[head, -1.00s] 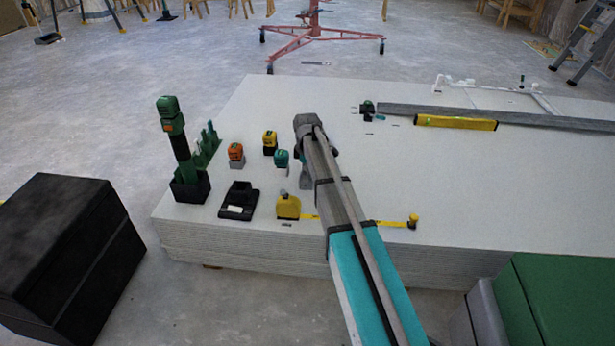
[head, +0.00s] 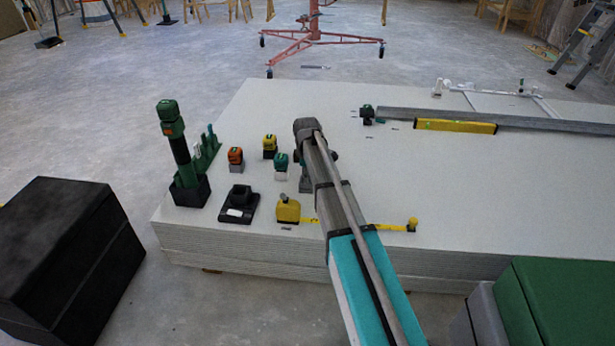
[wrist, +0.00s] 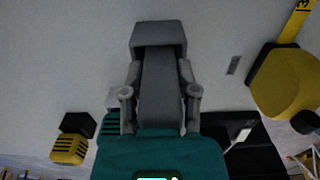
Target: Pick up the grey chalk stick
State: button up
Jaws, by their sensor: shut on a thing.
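My gripper (head: 305,186) points down at the white panel stack (head: 440,190), just right of the teal-topped block. In the wrist view my gripper (wrist: 158,38) is a grey shape in the middle, its fingers closed together low over the panel. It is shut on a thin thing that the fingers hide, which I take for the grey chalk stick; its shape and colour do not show. A small dark grey stick (wrist: 233,65) lies apart on the panel, between the gripper and the yellow tape measure (wrist: 285,85).
The tape measure (head: 288,209) has its tape pulled out to the right. Orange (head: 235,156), yellow (head: 270,145) and teal (head: 281,161) blocks, a black charger (head: 239,205) and a green-topped tool (head: 172,130) stand left. A yellow level (head: 455,126) lies behind right.

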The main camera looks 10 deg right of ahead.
jog(key=shift+c, duration=0.7)
jog(key=shift+r, duration=0.15)
notch_tip(320, 180, up, 3)
jog(key=p, duration=0.3)
jog(key=s+a+r+p, duration=0.2)
jog(key=s+r+p, duration=0.7)
jog(key=s, duration=0.5)
jog(key=shift+a+r+p, duration=0.2)
jog(key=shift+r+p, duration=0.15)
jog(key=shift+p, duration=0.15)
jog(key=shift+w, duration=0.1)
jog(key=shift+r+p, duration=0.35)
